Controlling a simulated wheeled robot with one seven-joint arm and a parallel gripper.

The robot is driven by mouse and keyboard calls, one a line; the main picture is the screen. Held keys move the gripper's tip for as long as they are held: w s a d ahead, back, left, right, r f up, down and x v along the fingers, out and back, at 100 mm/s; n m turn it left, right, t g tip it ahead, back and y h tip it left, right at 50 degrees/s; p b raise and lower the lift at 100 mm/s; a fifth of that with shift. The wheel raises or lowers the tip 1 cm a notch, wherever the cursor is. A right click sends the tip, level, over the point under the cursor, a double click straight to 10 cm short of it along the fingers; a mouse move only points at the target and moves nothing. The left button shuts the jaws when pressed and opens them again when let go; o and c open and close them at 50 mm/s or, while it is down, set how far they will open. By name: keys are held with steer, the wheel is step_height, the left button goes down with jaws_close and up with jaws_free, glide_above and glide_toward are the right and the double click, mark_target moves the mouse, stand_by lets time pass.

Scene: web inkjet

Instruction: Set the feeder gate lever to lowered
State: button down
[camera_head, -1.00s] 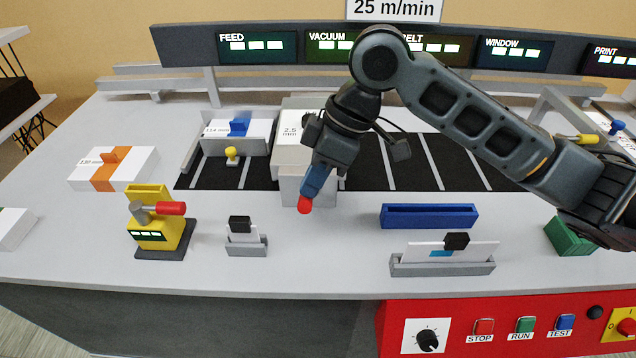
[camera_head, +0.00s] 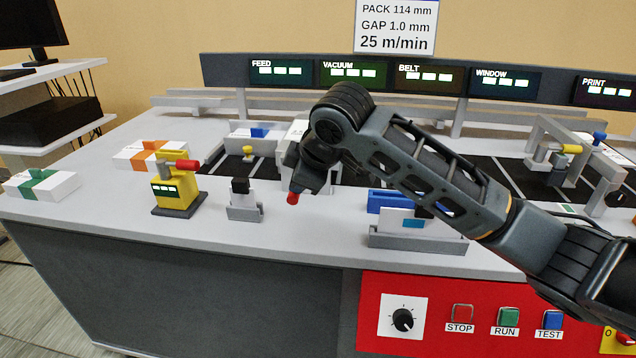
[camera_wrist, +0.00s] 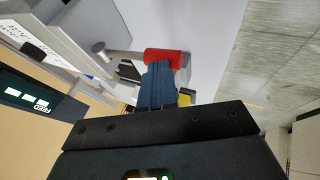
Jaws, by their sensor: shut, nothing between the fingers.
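A lever with a red grip shows in the wrist view, taken as the feeder gate lever (camera_wrist: 163,58). Its grey rod and round pivot lie to the left of the grip. In the head view only its red end (camera_head: 292,198) shows, just below my gripper (camera_head: 298,184), in front of the white feeder block (camera_head: 297,129). My gripper is shut and empty. In the wrist view its fingertips (camera_wrist: 158,68) are right against the red grip, apparently touching. My gripper hides most of the lever in the head view, so its exact angle is unclear.
A yellow device (camera_head: 176,191) with its own red handle stands to the left. A small card holder (camera_head: 244,212) is between it and my gripper. A blue tray (camera_head: 385,200) and a grey card holder (camera_head: 400,240) stand to the right. The counter's front edge is close below.

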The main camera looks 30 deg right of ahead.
mark_target(300, 230)
steer(key=f+b, duration=0.1)
steer(key=f+t+b, duration=0.1)
steer(key=f, duration=0.1)
steer(key=shift+s+a+h, duration=0.2)
steer(key=shift+h, duration=0.1)
steer(key=shift+f+n+t+h+b, duration=0.5)
steer(key=shift+f+t+b, duration=0.25)
steer(key=shift+t+b, duration=0.4)
steer(key=shift+w+f+b, duration=0.1)
steer(key=shift+f+b, duration=0.4)
steer(key=shift+b, duration=0.05)
steer(key=shift+d+f, duration=0.1)
